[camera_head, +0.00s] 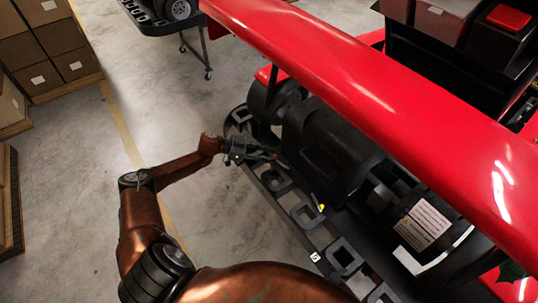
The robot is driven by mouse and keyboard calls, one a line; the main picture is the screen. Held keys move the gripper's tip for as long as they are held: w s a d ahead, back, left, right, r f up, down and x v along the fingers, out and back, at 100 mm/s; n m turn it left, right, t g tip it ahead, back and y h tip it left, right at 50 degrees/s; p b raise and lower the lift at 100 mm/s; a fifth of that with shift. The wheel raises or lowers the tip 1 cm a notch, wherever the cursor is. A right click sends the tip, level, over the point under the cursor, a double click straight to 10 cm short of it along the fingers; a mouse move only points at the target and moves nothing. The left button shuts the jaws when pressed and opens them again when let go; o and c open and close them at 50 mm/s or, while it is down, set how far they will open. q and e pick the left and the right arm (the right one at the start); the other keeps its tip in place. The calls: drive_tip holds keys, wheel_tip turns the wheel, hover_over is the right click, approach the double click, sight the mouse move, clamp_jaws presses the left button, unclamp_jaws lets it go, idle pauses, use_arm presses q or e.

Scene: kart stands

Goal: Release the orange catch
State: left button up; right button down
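A small yellow-orange piece (321,207) shows low on the black side of the red-and-black kart (370,85). It is the only thing of about that colour I see, and it is too small to tell for sure that it is the catch. My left gripper (268,155) reaches in from the left to the kart's black side, up and left of that piece and apart from it in the picture. Its fingers are small and dark against the black parts, so I cannot tell whether they are open or touching anything. My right gripper is out of view.
The kart's long red panel (370,85) overhangs the black parts. A black slotted rail (305,214) runs along the near side. Cardboard boxes (58,40) stand at upper left. Another wheeled stand (190,27) is at the top. Grey floor (215,215) left of the kart is clear.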

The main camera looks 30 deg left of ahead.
use_arm(q)
drive_tip(key=v, duration=1.2)
drive_tip(key=shift+a, duration=0.1)
